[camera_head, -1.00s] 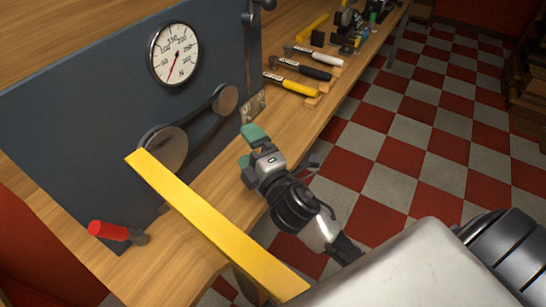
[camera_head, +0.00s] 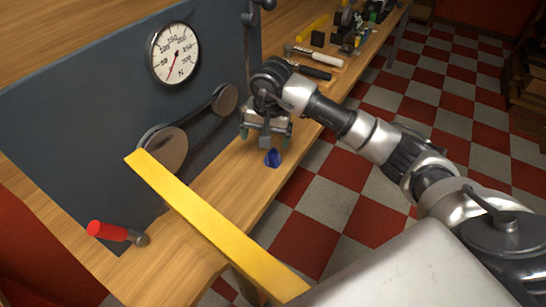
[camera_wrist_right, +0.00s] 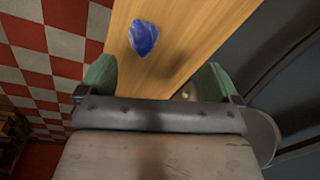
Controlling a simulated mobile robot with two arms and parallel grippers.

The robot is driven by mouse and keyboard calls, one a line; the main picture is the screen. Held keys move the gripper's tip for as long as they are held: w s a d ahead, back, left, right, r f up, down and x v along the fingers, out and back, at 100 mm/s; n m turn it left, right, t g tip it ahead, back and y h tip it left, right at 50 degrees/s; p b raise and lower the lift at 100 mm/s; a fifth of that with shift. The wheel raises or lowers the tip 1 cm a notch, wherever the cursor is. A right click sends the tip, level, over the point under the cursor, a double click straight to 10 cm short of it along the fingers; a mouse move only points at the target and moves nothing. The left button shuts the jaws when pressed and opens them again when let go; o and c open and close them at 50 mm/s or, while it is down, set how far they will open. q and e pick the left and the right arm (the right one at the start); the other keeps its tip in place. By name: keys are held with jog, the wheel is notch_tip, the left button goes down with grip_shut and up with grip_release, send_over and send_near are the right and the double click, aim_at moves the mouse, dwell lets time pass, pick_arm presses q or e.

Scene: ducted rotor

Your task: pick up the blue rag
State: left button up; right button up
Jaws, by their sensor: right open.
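The blue rag (camera_head: 272,157) is a small crumpled lump on the wooden bench top, near its front edge. My right gripper (camera_head: 265,138) hangs over the bench just above and behind the rag, pointing down, with its green-tipped fingers apart. In the right wrist view the rag (camera_wrist_right: 143,37) lies on the wood beyond the open fingers (camera_wrist_right: 155,80), nearer the left finger, and nothing is between them. My left gripper is not in view.
A yellow bar (camera_head: 205,220) sticks out across the bench front at left. A red-handled lever (camera_head: 108,231), a dark panel with a dial gauge (camera_head: 174,54) and pulleys (camera_head: 163,152) stand behind. Hammers (camera_head: 314,56) and small tools lie farther along the bench. Checkered floor is open at right.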

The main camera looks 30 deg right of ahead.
aim_at(273, 151)
jog(key=shift+w+d+r+h, duration=0.1)
jog(key=shift+d+r+h, duration=0.15)
jog(key=shift+d+h, duration=0.5)
jog(key=shift+d+f, duration=0.25)
jog(key=shift+d, duration=0.2)
jog(key=f, duration=0.4)
jog(key=shift+w+d+f+p, duration=0.15)
jog(key=shift+w+f+p, duration=0.05)
jog(key=shift+f+p, duration=0.1)
jog(key=shift+w+f+p, duration=0.15)
jog(key=shift+f+p, duration=0.2)
jog(key=shift+f, duration=1)
jog(key=shift+w+f+p, duration=0.15)
jog(key=shift+f+p, duration=0.15)
jog(key=shift+f, duration=1.05)
jog(key=shift+c, duration=0.4)
jog(key=c, duration=0.9)
jog(key=shift+r, duration=0.1)
